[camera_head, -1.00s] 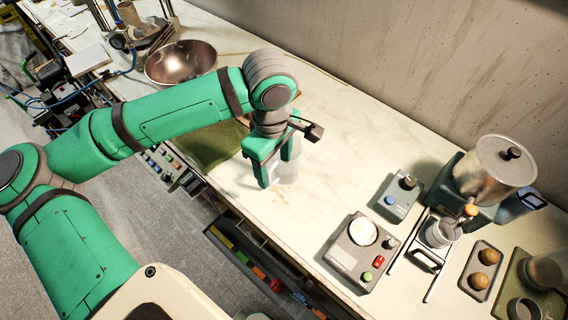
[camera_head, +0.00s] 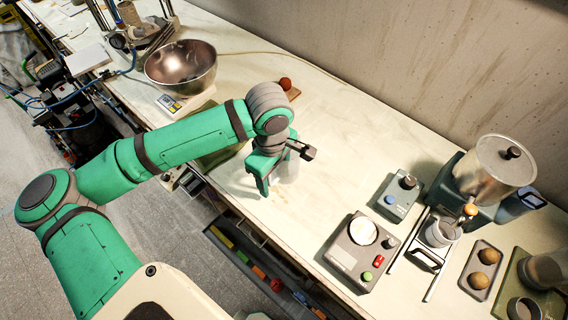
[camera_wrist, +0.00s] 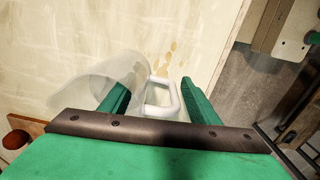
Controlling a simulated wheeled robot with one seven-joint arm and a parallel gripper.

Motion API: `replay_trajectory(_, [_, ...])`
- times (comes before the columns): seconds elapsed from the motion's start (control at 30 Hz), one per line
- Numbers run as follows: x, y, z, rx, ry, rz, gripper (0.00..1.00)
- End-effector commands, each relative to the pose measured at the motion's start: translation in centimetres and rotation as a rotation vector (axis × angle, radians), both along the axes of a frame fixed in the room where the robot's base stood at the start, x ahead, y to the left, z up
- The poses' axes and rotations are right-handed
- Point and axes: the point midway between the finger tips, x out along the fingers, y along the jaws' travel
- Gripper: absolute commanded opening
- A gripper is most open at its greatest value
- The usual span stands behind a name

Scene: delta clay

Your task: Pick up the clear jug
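The clear jug (camera_wrist: 88,82) stands on the pale worktop, and its see-through body shows at the left of the wrist view. Its whitish handle (camera_wrist: 163,96) lies between the two green fingers of my gripper (camera_wrist: 152,86). The fingers are apart, one to each side of the handle, and I cannot tell whether either touches it. In the head view the jug (camera_head: 290,170) shows faintly just right of my gripper (camera_head: 266,182), partly hidden by the gripper and wrist.
A metal bowl (camera_head: 181,66) stands at the back left. A red ball (camera_head: 285,84) sits on a small wooden board behind my wrist. A control box (camera_head: 359,252) and a dispenser (camera_head: 495,170) stand to the right. The worktop's front edge is close to the gripper.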

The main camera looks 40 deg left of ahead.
Motion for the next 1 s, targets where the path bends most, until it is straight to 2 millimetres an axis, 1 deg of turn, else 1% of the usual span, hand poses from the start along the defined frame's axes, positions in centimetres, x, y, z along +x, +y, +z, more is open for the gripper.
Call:
replay_trajectory(0.03, [0.0, 0.0, 0.0, 0.0, 0.0, 0.0, 0.42])
replay_trajectory(0.07, [0.0, 0.0, 0.0, 0.0, 0.0, 0.0, 0.35])
replay_trajectory(0.1, [0.0, 0.0, 0.0, 0.0, 0.0, 0.0, 0.26])
replay_trajectory(0.17, [0.0, 0.0, 0.0, 0.0, 0.001, 0.0, 0.11])
replay_trajectory(0.2, [0.0, 0.0, 0.0, 0.0, 0.001, 0.0, 0.02])
replay_trajectory(0.23, [0.0, 0.0, 0.0, 0.0, 0.001, 0.0, 0.0])
replay_trajectory(0.67, [0.0, -0.1, 0.2, 0.0, 0.002, -0.001, 0.0])
replay_trajectory(0.87, [0.0, 0.0, 1.1, 0.001, 0.0, -0.002, 0.0])
replay_trajectory(1.0, [0.1, 0.0, 2.2, 0.002, -0.001, -0.002, 0.0])
